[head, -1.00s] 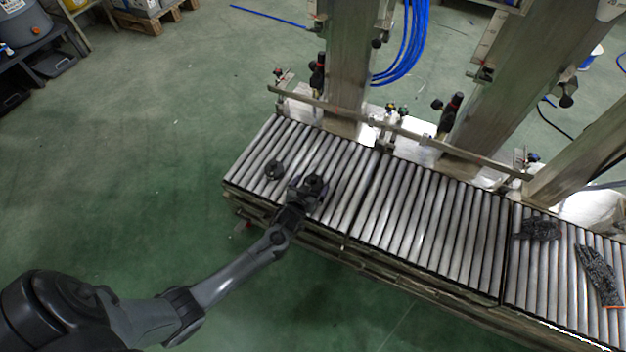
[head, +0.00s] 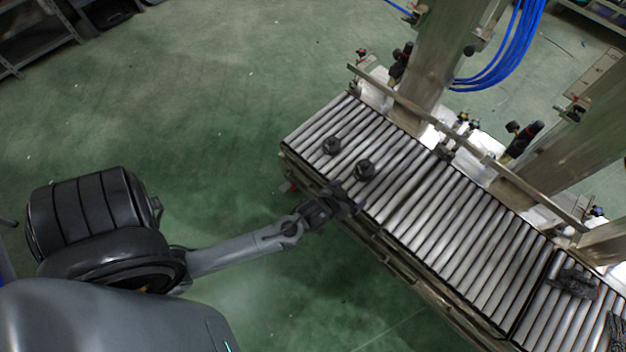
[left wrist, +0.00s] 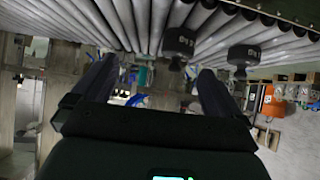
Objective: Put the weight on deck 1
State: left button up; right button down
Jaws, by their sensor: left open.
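Two small dark weights stand on the roller conveyor (head: 440,208), near its left end. One weight (head: 332,145) is farther left, and the other weight (head: 366,169) is nearer my gripper. My left gripper (head: 350,199) is open and empty at the conveyor's near edge, just short of the nearer weight and apart from it. In the left wrist view its two fingers (left wrist: 150,88) are spread wide, with one weight (left wrist: 180,43) and the other weight (left wrist: 243,57) beyond them by the rollers. No label reading deck 1 is legible. My right gripper is out of view.
A metal rail (head: 440,125) and thick steel posts (head: 420,60) with blue hoses (head: 510,50) run along the conveyor's far side. Dark gloves (head: 572,283) lie on the right section. The rollers between the weights and gloves are clear.

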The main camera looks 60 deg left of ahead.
pick_arm(q)
jog(key=s+d+r+m+g+h, duration=0.1)
jog(key=s+d+r+m+g, duration=0.1)
jog(key=s+r, duration=0.4)
jog(key=s+d+r+m+g+h, duration=0.1)
jog(key=s+d+r+g, duration=0.3)
jog(key=s, duration=0.7)
notch_tip(320, 180, up, 2)
jog(key=shift+s+d+r+m+g, duration=0.25)
jog(key=shift+s+d+m+g, duration=0.15)
jog(key=shift+m, duration=0.4)
